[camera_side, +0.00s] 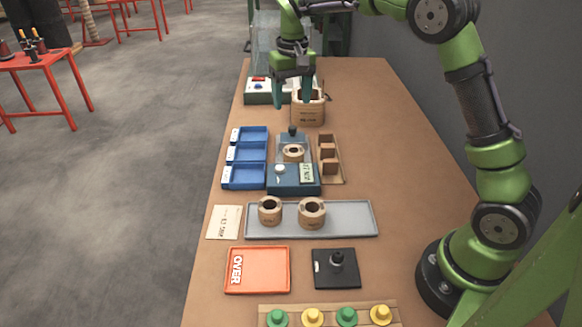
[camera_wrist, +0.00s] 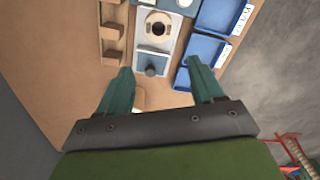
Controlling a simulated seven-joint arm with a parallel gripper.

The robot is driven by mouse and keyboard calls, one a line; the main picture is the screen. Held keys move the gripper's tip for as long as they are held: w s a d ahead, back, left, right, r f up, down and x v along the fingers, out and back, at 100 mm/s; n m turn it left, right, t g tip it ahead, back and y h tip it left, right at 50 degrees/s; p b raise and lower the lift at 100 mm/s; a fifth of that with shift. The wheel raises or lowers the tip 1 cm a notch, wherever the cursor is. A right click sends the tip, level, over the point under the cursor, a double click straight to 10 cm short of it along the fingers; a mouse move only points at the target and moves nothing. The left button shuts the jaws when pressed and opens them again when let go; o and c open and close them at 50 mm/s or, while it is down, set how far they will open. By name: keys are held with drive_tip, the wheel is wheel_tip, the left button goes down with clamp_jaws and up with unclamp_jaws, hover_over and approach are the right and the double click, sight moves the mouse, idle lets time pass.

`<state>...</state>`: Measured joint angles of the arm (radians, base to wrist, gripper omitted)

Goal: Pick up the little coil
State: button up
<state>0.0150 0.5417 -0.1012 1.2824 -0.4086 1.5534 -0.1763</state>
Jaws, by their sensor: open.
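Two tan ring-shaped coils stand on the grey tray (camera_side: 350,218): a slightly smaller left coil (camera_side: 270,211) and a right coil (camera_side: 312,213). Another small coil (camera_side: 293,153) sits on the blue-grey device (camera_side: 293,184); it also shows in the wrist view (camera_wrist: 158,28). Which one the task calls little is not certain. My gripper (camera_side: 292,93) is open and empty at the far end of the table, beside and partly in front of a round tan container (camera_side: 308,115). In the wrist view, my gripper (camera_wrist: 162,82) has its green fingers spread wide, with the device beyond them.
Blue bins (camera_side: 246,154) lie left of the device and a brown compartment rack (camera_side: 328,158) right of it. An orange tray (camera_side: 257,270), a black base with a knob (camera_side: 336,267) and coloured pegs (camera_side: 346,316) lie nearer. The table's right side is clear.

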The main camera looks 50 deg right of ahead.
sight(293, 152)
drive_tip(key=f, duration=1.6)
drive_tip(key=shift+s+a+f, duration=0.1)
drive_tip(key=shift+s+f, duration=0.25)
drive_tip(key=c, duration=0.9)
drive_tip(key=shift+o, duration=0.2)
drive_tip(key=shift+r, duration=0.15)
